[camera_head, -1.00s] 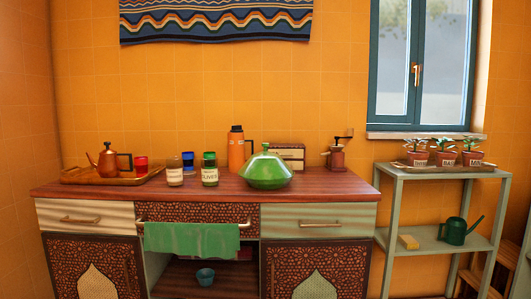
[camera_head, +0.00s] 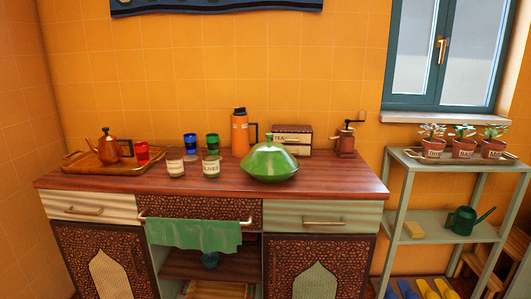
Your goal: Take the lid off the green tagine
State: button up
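The green tagine (camera_head: 268,163) stands upright on the wooden countertop of the cabinet, right of the middle. Its domed green lid, with a small knob on top, sits on it. The lower dish is hard to tell apart from the lid at this size. My gripper is not in view, and nothing touches the tagine.
Jars labelled olives (camera_head: 211,163) and another jar (camera_head: 175,162) stand left of the tagine. Behind it are an orange flask (camera_head: 240,134), a tea box (camera_head: 292,139) and a grinder (camera_head: 345,138). A tray (camera_head: 78,160) holds a copper teapot (camera_head: 108,146). The counter's front right (camera_head: 345,185) is clear.

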aim_at(269, 158)
jog(key=i+l+u, duration=0.3)
jog(key=i+l, duration=0.5)
jog(key=i+l+u, duration=0.1)
jog(key=i+l, duration=0.2)
jog(key=i, duration=0.25)
jog(key=i+l+u, duration=0.1)
jog(key=i+l, duration=0.25)
jog(key=i, duration=0.2)
